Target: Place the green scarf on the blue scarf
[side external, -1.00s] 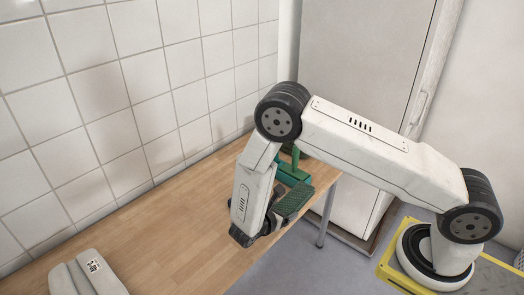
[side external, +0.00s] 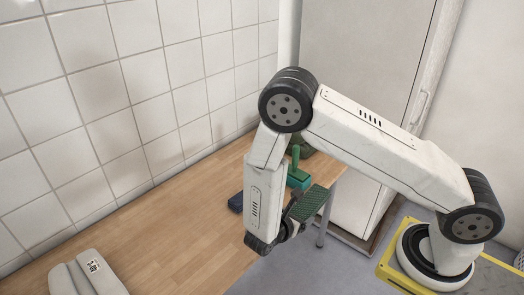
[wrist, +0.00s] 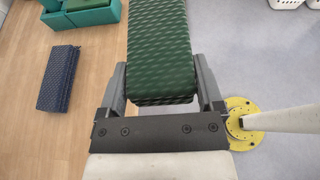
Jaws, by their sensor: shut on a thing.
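The green scarf (wrist: 160,55) is a folded, patterned bundle held between the two fingers of my gripper (wrist: 162,88) in the wrist view. In the side view the green scarf (side external: 309,203) sticks out to the right of my gripper (side external: 290,215), near the table's edge. The blue scarf (wrist: 58,78) is a folded dark blue bundle lying on the wood table, left of and apart from my gripper in the wrist view. In the side view the blue scarf (side external: 236,202) shows only partly, behind my arm.
A teal container (wrist: 92,14) with a green item stands on the table beyond the blue scarf; the container also shows behind my arm in the side view (side external: 297,178). A grey-white object (side external: 88,275) lies at the table's near left. White baskets (wrist: 285,4) stand on the floor.

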